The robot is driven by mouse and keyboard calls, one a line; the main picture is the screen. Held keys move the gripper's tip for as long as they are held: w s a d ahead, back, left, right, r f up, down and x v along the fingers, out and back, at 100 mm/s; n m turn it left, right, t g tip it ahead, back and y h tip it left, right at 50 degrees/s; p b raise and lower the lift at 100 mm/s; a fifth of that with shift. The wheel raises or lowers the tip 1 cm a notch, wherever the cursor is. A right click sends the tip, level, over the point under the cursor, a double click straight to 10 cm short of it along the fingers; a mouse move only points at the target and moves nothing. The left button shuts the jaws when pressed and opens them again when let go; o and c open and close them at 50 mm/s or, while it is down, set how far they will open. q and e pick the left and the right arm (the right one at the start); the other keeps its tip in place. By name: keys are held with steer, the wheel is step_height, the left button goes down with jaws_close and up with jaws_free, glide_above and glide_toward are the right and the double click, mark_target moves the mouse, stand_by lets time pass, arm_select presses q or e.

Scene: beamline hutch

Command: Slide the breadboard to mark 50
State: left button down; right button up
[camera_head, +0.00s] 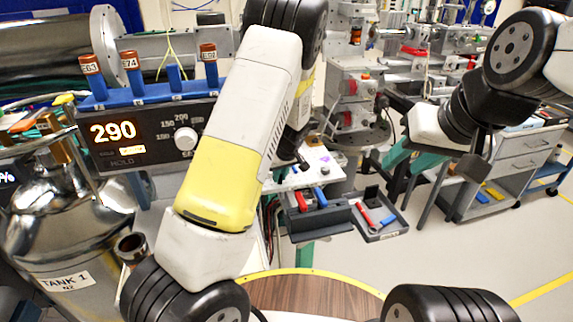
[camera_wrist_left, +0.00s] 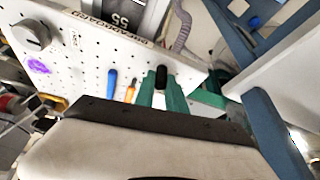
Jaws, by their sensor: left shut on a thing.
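The breadboard is a white plate with rows of holes. It shows in the left wrist view (camera_wrist_left: 85,55) and partly in the head view (camera_head: 300,178), where my left arm covers much of it. My left gripper (camera_wrist_left: 162,82) has green fingers shut on a black knob (camera_wrist_left: 162,73) at the breadboard's edge. In the head view this gripper is hidden behind my left forearm. My right gripper (camera_head: 411,162) has teal fingers spread apart and is empty, away from the breadboard.
A dark tray (camera_head: 345,222) with red and blue tools stands near the breadboard. A display box reading 290 (camera_head: 140,140) and a metal tank (camera_head: 65,225) are at the left. A grey drawer cart (camera_head: 520,155) stands at the right. Open floor (camera_head: 480,245) lies in front of it.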

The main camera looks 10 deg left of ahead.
stand_by(0.8)
arm_select(q)
steer(key=w+a, duration=0.1)
steer(key=w, duration=0.3)
steer(key=w+a, duration=0.1)
steer(key=w, duration=0.1)
steer(key=shift+w+a+r, duration=0.1)
steer(key=shift+w+a, duration=0.2)
steer(key=shift+a, duration=0.05)
steer(key=c, duration=1.4)
jaws_free()
steer(key=shift+w, duration=0.1)
steer(key=v, duration=0.7)
steer(key=shift+s+d+r, duration=0.1)
steer(key=shift+s+r, duration=0.1)
steer(key=shift+r, duration=0.15)
steer(key=shift+s, duration=0.1)
